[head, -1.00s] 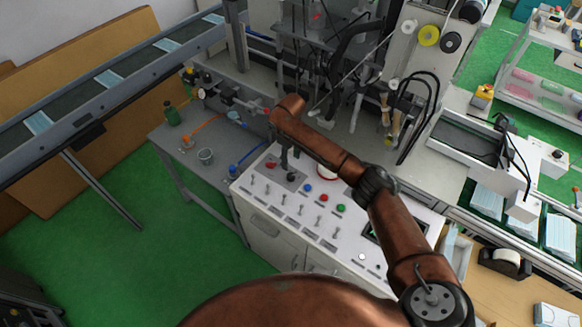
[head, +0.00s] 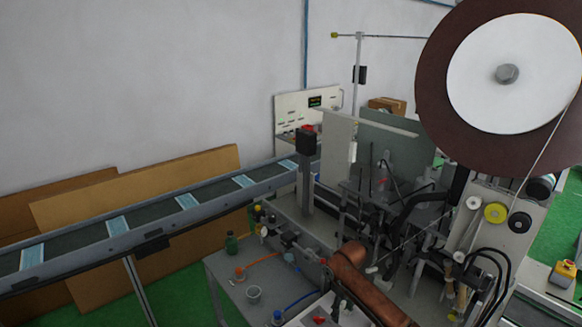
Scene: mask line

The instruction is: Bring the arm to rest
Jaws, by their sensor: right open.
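My right arm (head: 372,290), brown, shows at the bottom centre in front of the machine. My right gripper (head: 337,306) hangs below the end of this arm, small and dark, over the control panel's edge near a red button (head: 318,320). It is open, and I see nothing held in it. Most of the control panel (head: 305,312) is cut off by the lower edge of the picture. My left gripper is not in view.
The mask machine fills the right, with a large reel (head: 510,75) above it. A conveyor (head: 170,222) with several masks runs along the left. Brown boards (head: 150,190) lean on the wall.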

